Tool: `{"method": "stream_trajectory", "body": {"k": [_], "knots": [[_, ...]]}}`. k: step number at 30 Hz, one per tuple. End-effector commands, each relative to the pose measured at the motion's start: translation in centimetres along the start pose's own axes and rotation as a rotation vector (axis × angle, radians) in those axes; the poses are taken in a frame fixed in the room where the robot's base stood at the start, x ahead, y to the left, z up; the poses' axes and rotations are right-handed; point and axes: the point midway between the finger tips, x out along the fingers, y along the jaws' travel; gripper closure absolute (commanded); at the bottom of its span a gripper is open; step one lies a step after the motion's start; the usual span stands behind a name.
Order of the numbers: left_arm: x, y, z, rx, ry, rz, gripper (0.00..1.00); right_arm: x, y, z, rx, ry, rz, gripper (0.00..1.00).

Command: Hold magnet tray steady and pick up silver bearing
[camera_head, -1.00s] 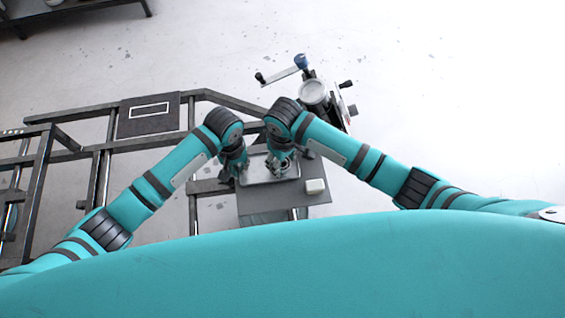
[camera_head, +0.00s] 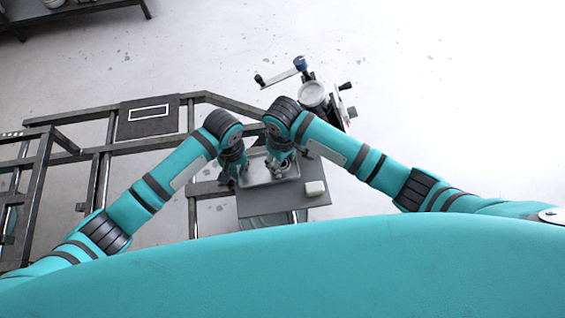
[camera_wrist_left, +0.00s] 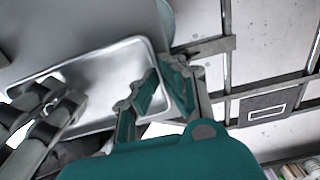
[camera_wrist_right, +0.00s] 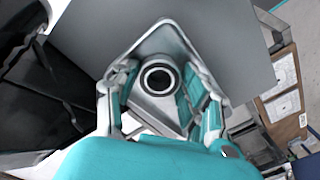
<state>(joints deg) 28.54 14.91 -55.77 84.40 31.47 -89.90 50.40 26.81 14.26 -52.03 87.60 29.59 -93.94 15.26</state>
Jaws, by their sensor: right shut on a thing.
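The magnet tray (camera_head: 257,180) is a shallow silver tray with a raised rim on a grey board. It also shows in the left wrist view (camera_wrist_left: 105,72). The silver bearing (camera_wrist_right: 158,64), a ring with a dark inner band, sits between the fingers of my right gripper (camera_wrist_right: 163,92), which is shut on it over the tray. In the head view my right gripper (camera_head: 279,168) is over the tray's right part. My left gripper (camera_head: 236,176) is at the tray's left edge. In the left wrist view its fingers (camera_wrist_left: 160,78) straddle the rim; whether they clamp it is unclear.
A small white block (camera_head: 314,188) lies on the grey board (camera_head: 300,203) right of the tray. A device with a crank handle (camera_head: 314,95) stands behind my right arm. Dark metal frames (camera_head: 100,165) fill the left. Open floor lies at the right.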

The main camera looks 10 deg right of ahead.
Motion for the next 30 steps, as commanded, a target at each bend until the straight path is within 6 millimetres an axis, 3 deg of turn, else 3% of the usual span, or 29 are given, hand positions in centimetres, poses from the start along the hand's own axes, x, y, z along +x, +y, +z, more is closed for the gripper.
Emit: {"method": "stream_trajectory", "body": {"k": [6,12,23,30], "knots": [[0.0,0.0,0.0,0.0,0.0,-0.001,1.0,-4.7,0.0,-0.2,0.0,0.007,0.001,0.93],[0.0,0.0,0.0,0.0,0.0,-0.001,1.0,-7.7,0.0,-0.1,0.0,0.005,0.001,0.93],[0.0,0.0,0.0,0.0,0.0,0.0,1.0,-8.6,0.0,0.0,0.001,0.002,0.0,0.93],[0.0,0.0,0.0,0.0,0.0,0.0,0.68,-8.6,0.0,0.0,0.0,0.002,0.0,0.93]]}}
